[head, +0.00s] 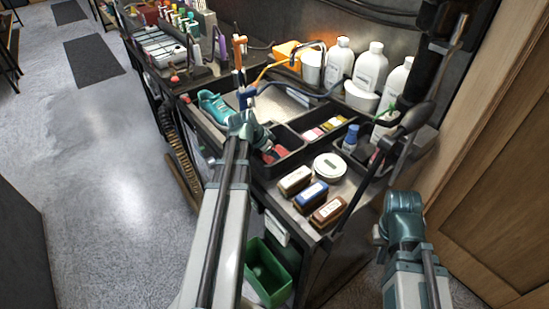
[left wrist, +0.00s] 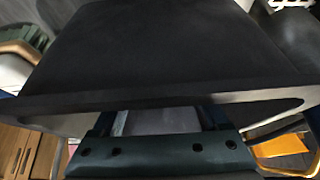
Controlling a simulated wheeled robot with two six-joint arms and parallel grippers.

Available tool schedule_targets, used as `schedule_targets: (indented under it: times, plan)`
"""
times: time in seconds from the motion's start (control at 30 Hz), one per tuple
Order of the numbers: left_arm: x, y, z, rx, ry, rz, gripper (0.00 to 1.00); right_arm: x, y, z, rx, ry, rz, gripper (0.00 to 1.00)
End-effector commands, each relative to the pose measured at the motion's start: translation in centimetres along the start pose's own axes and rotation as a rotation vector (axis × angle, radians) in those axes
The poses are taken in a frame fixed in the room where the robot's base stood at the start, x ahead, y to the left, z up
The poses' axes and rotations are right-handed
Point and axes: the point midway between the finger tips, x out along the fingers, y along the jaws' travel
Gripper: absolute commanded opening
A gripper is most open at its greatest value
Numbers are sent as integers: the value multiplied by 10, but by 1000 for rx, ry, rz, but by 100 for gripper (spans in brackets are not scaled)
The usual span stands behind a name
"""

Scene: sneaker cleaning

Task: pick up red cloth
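A red folded piece (head: 271,156), which looks like the red cloth, lies in the near-left compartment of a black divided tray (head: 290,167). More small folded pieces, pinkish red and yellow (head: 322,129), lie in the compartment behind it. My left gripper (head: 262,139) is over the tray's left part, close to the red piece.
A teal sneaker (head: 213,106) stands left of my left gripper. Three brushes (head: 312,193) and a round white tin (head: 329,166) are on the near bench. White bottles (head: 370,66) stand behind. A dark lamp arm (head: 375,160) crosses the right side. A green bin (head: 267,272) is below.

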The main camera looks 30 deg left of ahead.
Motion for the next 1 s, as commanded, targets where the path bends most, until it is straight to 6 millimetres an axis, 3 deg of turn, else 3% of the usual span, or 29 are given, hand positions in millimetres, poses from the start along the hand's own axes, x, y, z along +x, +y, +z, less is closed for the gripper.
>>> schedule_targets:
  times: [0.03,0.2,0.67,1.0]
  plan:
    - [0,0,0,0,0,0,53,0,0,0,0,0,0,0]
    - [0,0,0,0,0,0,23,0,0,0,0,0,0,0]
    - [-9,0,-5,0,0,0,22,-10,1,1,0,0,0,0]
    - [-49,0,-28,0,0,0,22,-56,5,3,0,0,0,0]
